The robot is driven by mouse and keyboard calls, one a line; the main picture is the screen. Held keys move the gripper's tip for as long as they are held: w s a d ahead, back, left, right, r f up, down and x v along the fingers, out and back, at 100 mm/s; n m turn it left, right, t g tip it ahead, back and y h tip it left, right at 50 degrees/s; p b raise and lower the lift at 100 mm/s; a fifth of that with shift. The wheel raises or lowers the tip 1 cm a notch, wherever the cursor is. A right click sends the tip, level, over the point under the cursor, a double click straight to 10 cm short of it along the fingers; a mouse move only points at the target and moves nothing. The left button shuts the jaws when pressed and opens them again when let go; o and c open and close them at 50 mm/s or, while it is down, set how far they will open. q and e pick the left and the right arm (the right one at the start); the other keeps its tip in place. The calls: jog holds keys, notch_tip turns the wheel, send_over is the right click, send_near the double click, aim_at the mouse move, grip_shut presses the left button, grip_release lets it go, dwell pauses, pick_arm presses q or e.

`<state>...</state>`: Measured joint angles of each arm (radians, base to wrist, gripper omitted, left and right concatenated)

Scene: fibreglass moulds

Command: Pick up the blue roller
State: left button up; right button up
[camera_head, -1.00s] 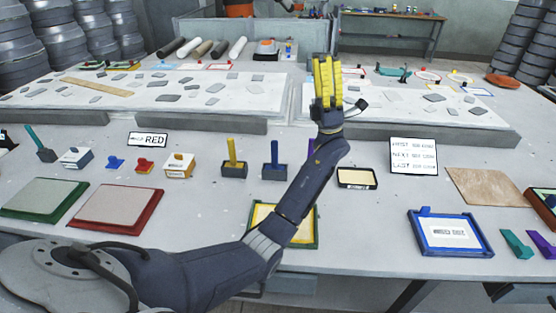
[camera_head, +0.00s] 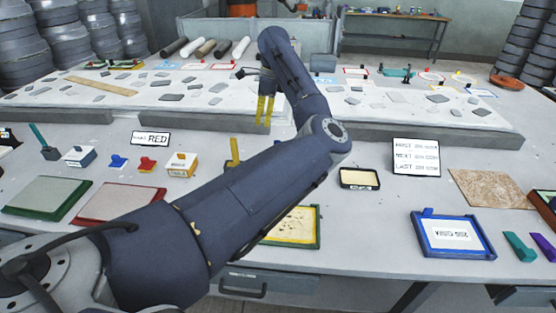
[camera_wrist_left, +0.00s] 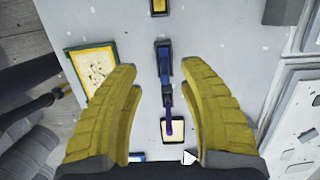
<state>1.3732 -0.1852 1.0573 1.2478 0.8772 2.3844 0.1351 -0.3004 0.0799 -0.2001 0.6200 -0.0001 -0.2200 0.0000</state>
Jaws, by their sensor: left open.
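The blue roller (camera_wrist_left: 164,60) shows in the left wrist view as a dark blue upright piece, between the tips of my left gripper's fingers in the picture. A purple-handled tool (camera_wrist_left: 168,120) stands close beside it, lower in that view. In the head view my left arm hides both. My left gripper (camera_head: 265,108) points down with its yellow fingers above the bench, behind the yellow-handled tool (camera_head: 235,152). The left wrist view shows the same gripper (camera_wrist_left: 160,68) open and empty, fingers apart on either side. My right gripper is not in view.
A cream pad in a black frame (camera_head: 359,178) lies right of my arm. A green-and-yellow framed tray (camera_head: 318,228) lies in front, partly behind my arm. A raised grey slab edge (camera_head: 400,139) runs behind. A blue-framed tray (camera_head: 452,235) is at right.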

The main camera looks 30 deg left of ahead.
aim_at(276, 140)
pick_arm(q)
jog(key=d, duration=0.1)
jog(key=w+d+h, duration=0.1)
jog(key=w+d+f, duration=0.1)
jog(key=shift+d+t+h, duration=0.15)
jog(key=shift+t+h, duration=0.15)
jog(key=shift+t, duration=0.1)
notch_tip(276, 140, down, 10)
jog(key=shift+r, duration=0.25)
jog(key=shift+d+f, duration=0.2)
jog(key=shift+f, duration=3.25)
grip_shut()
